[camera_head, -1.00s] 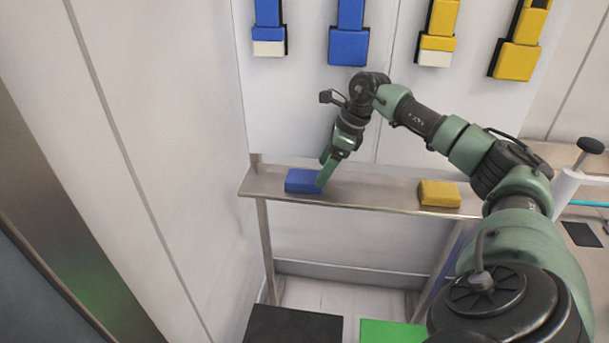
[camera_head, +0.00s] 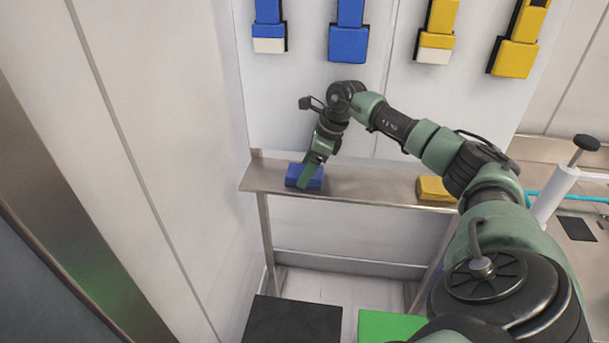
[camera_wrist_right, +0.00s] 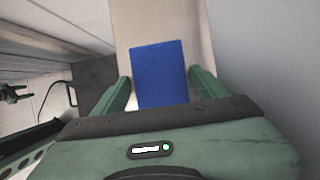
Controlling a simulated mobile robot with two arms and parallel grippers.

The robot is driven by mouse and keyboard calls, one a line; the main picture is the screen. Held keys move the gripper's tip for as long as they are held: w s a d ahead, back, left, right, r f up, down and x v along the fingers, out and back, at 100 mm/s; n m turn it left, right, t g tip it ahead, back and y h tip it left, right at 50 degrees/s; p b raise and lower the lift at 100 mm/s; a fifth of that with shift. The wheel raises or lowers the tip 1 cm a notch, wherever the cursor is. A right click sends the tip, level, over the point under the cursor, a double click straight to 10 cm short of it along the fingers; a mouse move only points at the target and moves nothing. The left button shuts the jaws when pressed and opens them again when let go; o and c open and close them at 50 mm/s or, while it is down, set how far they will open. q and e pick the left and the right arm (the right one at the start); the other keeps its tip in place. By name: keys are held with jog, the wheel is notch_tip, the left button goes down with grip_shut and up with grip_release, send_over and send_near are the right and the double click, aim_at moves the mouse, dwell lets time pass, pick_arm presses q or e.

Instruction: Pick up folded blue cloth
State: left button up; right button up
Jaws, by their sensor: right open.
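The folded blue cloth (camera_head: 294,172) lies on the left end of a narrow metal shelf (camera_head: 345,184). In the right wrist view the cloth (camera_wrist_right: 158,72) shows as a blue rectangle between the two green fingers. My right gripper (camera_head: 307,179) is at the cloth and covers part of it in the head view. Its fingers (camera_wrist_right: 165,90) are open, one on each side of the cloth, with a gap on the right side. Whether the left finger touches the cloth I cannot tell. My left gripper is not in view.
A folded yellow cloth (camera_head: 435,189) lies at the shelf's right part. Blue tools (camera_head: 348,42) and yellow tools (camera_head: 515,58) hang on the wall behind. A black mat (camera_head: 293,320) and a green mat (camera_head: 388,326) lie below. The shelf between the cloths is clear.

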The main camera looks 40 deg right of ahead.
jog(key=shift+f, duration=0.2)
dwell(0.3)
jog(key=c, duration=1.1)
jog(key=shift+c, duration=0.2)
